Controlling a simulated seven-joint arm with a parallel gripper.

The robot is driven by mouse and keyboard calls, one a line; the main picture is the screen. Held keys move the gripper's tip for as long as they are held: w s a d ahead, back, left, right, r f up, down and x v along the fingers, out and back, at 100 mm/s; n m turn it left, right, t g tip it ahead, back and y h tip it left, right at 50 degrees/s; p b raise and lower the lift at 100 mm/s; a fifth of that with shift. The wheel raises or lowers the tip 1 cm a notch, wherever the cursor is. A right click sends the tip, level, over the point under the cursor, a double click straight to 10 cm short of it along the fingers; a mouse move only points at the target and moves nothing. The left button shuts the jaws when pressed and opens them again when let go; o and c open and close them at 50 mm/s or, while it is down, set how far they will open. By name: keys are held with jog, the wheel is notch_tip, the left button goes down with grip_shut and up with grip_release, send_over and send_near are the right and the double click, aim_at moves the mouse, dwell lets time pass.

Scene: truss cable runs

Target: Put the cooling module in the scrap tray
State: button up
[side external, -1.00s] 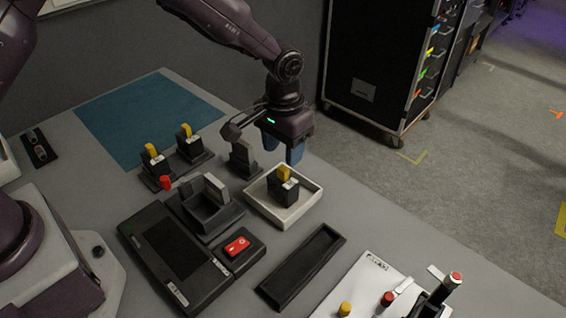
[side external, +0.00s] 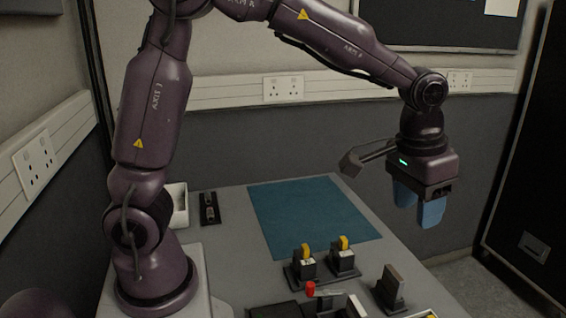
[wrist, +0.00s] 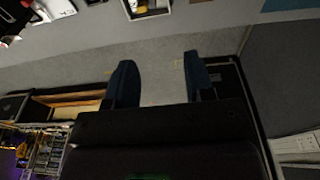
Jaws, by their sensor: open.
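My gripper (side external: 417,207) is open and empty, its blue fingers well above the table's right side. Its fingers also show in the wrist view (wrist: 160,82), with floor between them. A white-rimmed tray (wrist: 152,14) is cut off at the top of the wrist view, with something yellow and dark in it. Two dark modules with yellow handles, left (side external: 307,257) and right (side external: 344,248), stand upright in black holders. A dark upright block with a grey face (side external: 391,287) stands to their right. I cannot tell which one is the cooling module.
A blue mat (side external: 312,216) lies clear at the back of the table. A small red knob (side external: 311,288) and dark fixtures crowd the near edge of the side view. A dark case (side external: 535,190) stands on the floor at right.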

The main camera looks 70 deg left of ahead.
jog(key=s+a+r+t, duration=0.2)
jog(key=s+a+r, duration=0.1)
jog(key=s, duration=0.6)
jog(key=s+a+r+t, duration=0.2)
jog(key=s+a, duration=0.3)
jog(key=s, duration=0.5)
jog(key=shift+s+r, duration=0.25)
jog(key=shift+r, duration=0.2)
